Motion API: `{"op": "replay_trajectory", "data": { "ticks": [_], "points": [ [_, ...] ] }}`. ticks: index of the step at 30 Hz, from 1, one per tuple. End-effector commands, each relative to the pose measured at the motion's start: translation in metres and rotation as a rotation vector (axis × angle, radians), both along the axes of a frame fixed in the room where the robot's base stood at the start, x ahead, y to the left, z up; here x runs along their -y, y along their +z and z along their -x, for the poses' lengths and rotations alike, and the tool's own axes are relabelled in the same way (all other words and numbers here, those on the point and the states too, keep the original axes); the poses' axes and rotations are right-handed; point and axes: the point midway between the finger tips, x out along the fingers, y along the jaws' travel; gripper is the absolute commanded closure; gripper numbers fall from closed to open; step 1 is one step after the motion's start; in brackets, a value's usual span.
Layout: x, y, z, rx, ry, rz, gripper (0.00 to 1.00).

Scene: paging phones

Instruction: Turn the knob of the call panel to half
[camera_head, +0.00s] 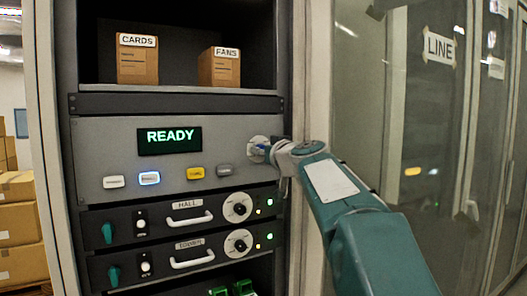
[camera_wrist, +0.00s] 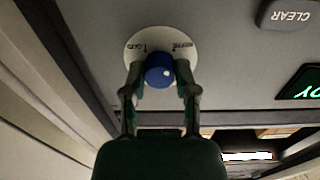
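The grey call panel (camera_head: 105,142) has a lit READY display (camera_head: 170,140) and a row of buttons. Its knob is at the panel's right end, mostly behind my gripper (camera_head: 262,149) in the head view. In the wrist view the blue knob (camera_wrist: 159,72) sits on a white round dial (camera_wrist: 152,40) with a small word on each side, seen upside down. My gripper (camera_wrist: 160,75) has one finger on each side of the knob, and both appear to touch it. A small white mark shows at the knob's right side, by the finger; the knob's setting is hard to read.
Below the panel are the HALL unit (camera_head: 165,222) and a second unit (camera_head: 215,268), with handles and dials. Boxes marked CARDS (camera_head: 137,66) and FANS (camera_head: 218,68) stand on the shelf above. A glass door (camera_head: 390,100) stands to the right.

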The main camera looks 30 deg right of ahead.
Motion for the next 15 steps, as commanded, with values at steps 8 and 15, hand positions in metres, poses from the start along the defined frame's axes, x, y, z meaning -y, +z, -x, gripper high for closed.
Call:
{"op": "replay_trajectory", "data": {
  "ticks": [8,15],
  "points": [
    [-0.0005,0.0001,-0.0002,0.0,0.001,-0.007,1.0],
    [-0.0004,0.0001,-0.0003,-0.002,0.001,-0.082,1.0]
  ]
}}
